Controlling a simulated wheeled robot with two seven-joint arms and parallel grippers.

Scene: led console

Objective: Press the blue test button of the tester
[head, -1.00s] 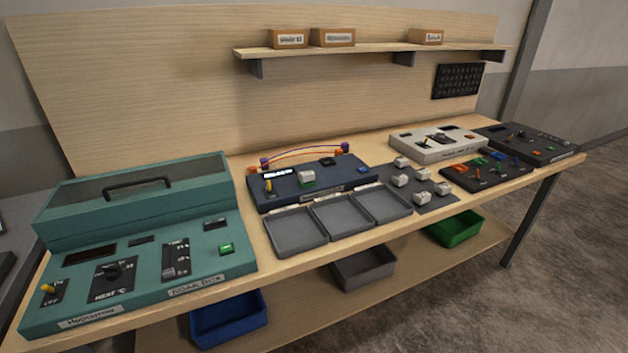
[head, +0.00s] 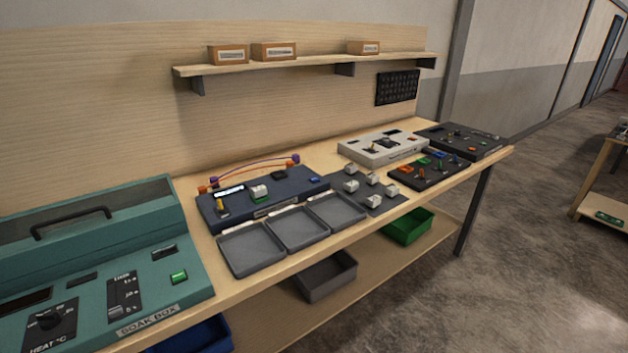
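The tester appears to be the dark blue box (head: 290,200) on the bench behind the grey trays. It has a lit white display (head: 229,191), a yellow lever (head: 220,206), a white block on a green base (head: 259,192) and a black part (head: 279,175) on its top. A small blue button (head: 314,180) sits near its right end. Neither of my grippers is in view.
Three grey trays (head: 249,268) lie in front of the dark blue box. A teal box (head: 158,282) stands left. White blocks on a grey mat (head: 385,210), a light console (head: 362,155) and dark consoles (head: 428,182) stand right. A shelf (head: 310,60) hangs above.

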